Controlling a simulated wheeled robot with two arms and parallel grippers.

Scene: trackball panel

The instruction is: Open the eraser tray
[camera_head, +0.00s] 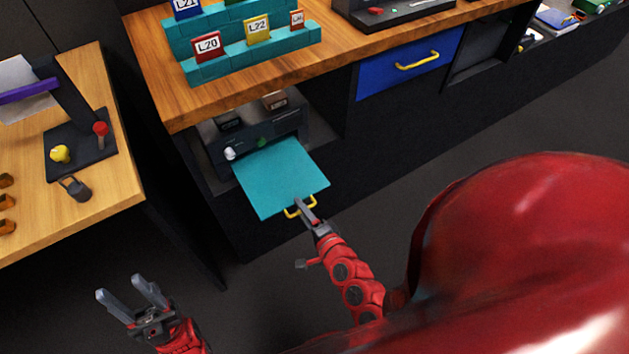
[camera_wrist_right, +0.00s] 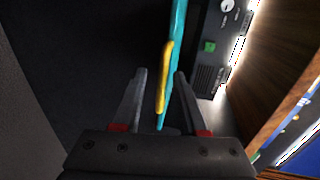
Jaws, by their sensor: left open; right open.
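The teal eraser tray (camera_head: 280,180) stands out from the front of a dark unit (camera_head: 258,130) under the wooden counter. A yellow handle (camera_head: 293,212) is on its outer edge. My right gripper (camera_head: 306,203) is at that handle. In the right wrist view the fingers of my right gripper (camera_wrist_right: 160,72) are apart, with the yellow handle (camera_wrist_right: 163,85) and the thin teal edge of the tray (camera_wrist_right: 178,25) between them. I cannot tell whether a finger touches the handle. My left gripper (camera_head: 119,285) is open and empty at the lower left, away from the tray.
A blue drawer (camera_head: 410,65) with a yellow handle is right of the unit. Teal steps (camera_head: 250,55) with labelled blocks stand on the counter. A wooden table (camera_head: 60,205) with a padlock (camera_head: 76,189) is at the left. The floor before the counter is clear.

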